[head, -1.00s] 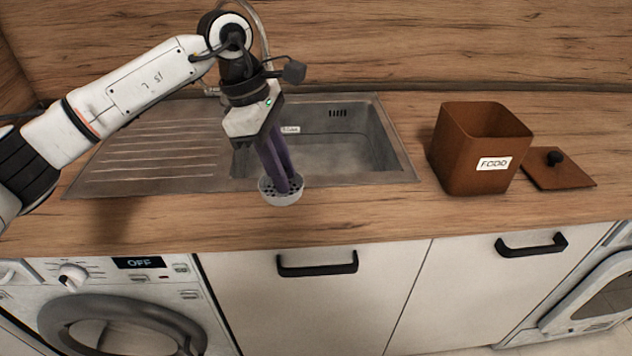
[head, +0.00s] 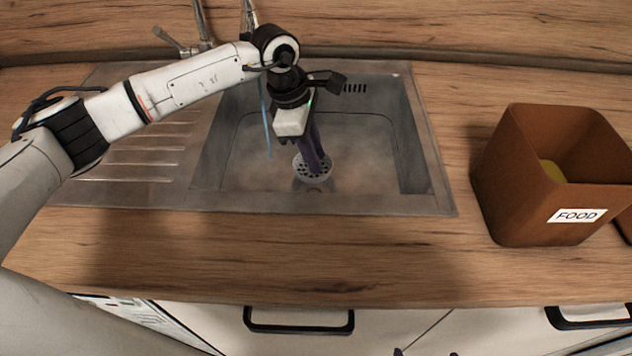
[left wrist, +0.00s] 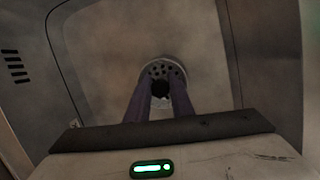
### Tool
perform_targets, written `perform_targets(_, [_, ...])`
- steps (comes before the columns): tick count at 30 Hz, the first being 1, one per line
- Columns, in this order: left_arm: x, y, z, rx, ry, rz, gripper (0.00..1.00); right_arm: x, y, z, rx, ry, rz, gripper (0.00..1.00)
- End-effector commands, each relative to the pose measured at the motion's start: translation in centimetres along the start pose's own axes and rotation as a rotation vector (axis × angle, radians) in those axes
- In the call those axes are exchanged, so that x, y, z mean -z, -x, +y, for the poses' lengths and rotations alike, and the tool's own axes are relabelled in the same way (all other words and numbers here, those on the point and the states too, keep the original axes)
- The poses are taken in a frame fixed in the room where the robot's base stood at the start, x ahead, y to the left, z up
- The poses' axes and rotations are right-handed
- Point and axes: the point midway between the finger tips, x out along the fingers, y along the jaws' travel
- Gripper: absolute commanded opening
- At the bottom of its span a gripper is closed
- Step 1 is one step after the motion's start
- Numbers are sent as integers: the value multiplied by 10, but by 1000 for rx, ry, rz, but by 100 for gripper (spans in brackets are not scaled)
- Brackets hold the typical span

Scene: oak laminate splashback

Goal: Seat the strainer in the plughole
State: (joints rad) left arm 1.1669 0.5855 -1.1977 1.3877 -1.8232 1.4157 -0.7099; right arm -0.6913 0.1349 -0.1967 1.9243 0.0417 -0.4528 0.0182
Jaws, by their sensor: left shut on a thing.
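The strainer (head: 313,167) is a round, light grey disc with dark holes. My left gripper (head: 315,158) points down with its purple fingers shut on the strainer's middle, and holds it over the sink basin. The strainer also shows between the fingertips in the left wrist view (left wrist: 160,68). The plughole (head: 308,187) shows in part just in front of the strainer in the head view; the rest is hidden. I cannot tell how high the strainer is above it. Two purple fingertips of my right gripper (head: 425,353) barely show at the bottom edge, apart.
The steel sink (head: 435,185) has a ribbed drainer on the left and a tap (head: 203,25) behind. A brown bin (head: 530,205) marked FOOD, with something yellow inside, stands on the counter to the right. The wooden counter (head: 290,240) in front is clear.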

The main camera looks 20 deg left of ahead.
Motion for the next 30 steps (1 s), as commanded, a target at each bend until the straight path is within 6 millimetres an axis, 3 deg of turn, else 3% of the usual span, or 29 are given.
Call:
perform_targets(4, [6, -26, -3, 4, 0, 1, 0, 6, 3, 0, 1, -1, 7, 85])
perform_targets(17, [17, -71, -6, 3, 0, 0, 0, 8, 3, 2, -3, -2, 10, 85])
perform_targets(28, [19, -78, -6, 1, -1, 0, 0, 4, -1, 3, -4, -2, 9, 85])
perform_targets(29, [19, -78, -6, 1, -1, 0, 22, 4, -1, 3, -4, -2, 9, 85])
perform_targets(30, [18, -76, -6, 1, -1, 0, 29, 5, 0, 3, -4, -2, 8, 85])
